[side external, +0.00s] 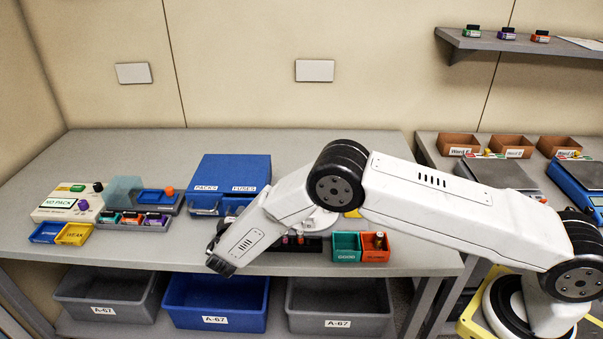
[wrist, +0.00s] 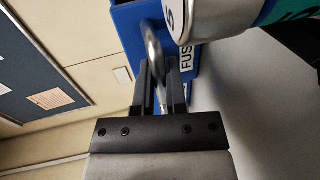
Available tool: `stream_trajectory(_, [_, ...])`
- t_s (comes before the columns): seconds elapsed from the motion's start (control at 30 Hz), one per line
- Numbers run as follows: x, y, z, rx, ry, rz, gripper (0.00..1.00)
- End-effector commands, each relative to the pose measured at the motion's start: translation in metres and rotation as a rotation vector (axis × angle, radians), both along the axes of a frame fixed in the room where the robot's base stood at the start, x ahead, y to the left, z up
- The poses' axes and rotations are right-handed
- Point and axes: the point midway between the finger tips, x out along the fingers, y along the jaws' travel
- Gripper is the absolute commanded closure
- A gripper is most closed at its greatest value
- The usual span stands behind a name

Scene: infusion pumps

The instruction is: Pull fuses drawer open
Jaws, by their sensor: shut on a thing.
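The blue two-drawer cabinet (side external: 232,169) stands at the back of the bench in the side view, with a PACKS label on the left and a FUSES label (side external: 243,189) on the right. My arm covers much of the fuses side there, and my fingertips are hard to make out. In the wrist view my gripper (wrist: 160,95) is shut on the metal loop handle (wrist: 153,45) of the fuses drawer. The blue front and its partly cut-off FUSES label (wrist: 186,56) are just beyond the fingers. I cannot tell how far the drawer is out.
Green and orange bins (side external: 346,247) stand to the right of my forearm. A NO PACK tester (side external: 68,203), blue and yellow trays (side external: 60,233) and a grey tray (side external: 132,218) of coloured parts lie left. Grey and blue A-67 tubs (side external: 215,302) sit below the bench.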

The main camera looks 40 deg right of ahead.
Motion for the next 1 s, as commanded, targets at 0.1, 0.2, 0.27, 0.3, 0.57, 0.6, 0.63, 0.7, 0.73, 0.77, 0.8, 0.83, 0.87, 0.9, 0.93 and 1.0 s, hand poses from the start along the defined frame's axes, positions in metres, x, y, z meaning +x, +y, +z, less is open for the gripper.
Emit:
stream_trajectory(0.1, [-0.017,0.021,0.001,0.001,-0.001,0.006,1.0])
stream_trajectory(0.2, [-0.033,0.037,0.001,0.001,-0.001,0.008,1.0])
stream_trajectory(0.27, [-0.043,0.047,0.001,0.003,-0.001,0.008,1.0])
stream_trajectory(0.3, [-0.049,0.053,0.001,0.003,-0.001,0.008,1.0])
stream_trajectory(0.57, [-0.085,0.088,0.001,0.003,-0.002,0.007,1.0])
stream_trajectory(0.6, [-0.088,0.091,0.001,0.003,-0.002,0.007,1.0])
stream_trajectory(0.63, [-0.089,0.092,0.001,0.003,-0.002,0.007,1.0])
stream_trajectory(0.7, [-0.091,0.094,0.001,0.004,-0.002,0.006,1.0])
stream_trajectory(0.73, [-0.092,0.094,0.001,0.003,-0.003,0.006,1.0])
stream_trajectory(0.77, [-0.092,0.094,0.001,0.003,-0.003,0.006,1.0])
stream_trajectory(0.8, [-0.092,0.094,0.001,0.003,-0.003,0.006,1.0])
stream_trajectory(0.83, [-0.092,0.094,0.001,0.003,-0.003,0.006,1.0])
stream_trajectory(0.87, [-0.092,0.094,0.001,0.003,-0.003,0.006,1.0])
stream_trajectory(0.9, [-0.092,0.094,0.001,0.003,-0.003,0.006,1.0])
stream_trajectory(0.93, [-0.092,0.094,0.001,0.003,-0.003,0.006,1.0])
stream_trajectory(1.0, [-0.091,0.094,0.001,0.003,-0.003,0.006,0.78])
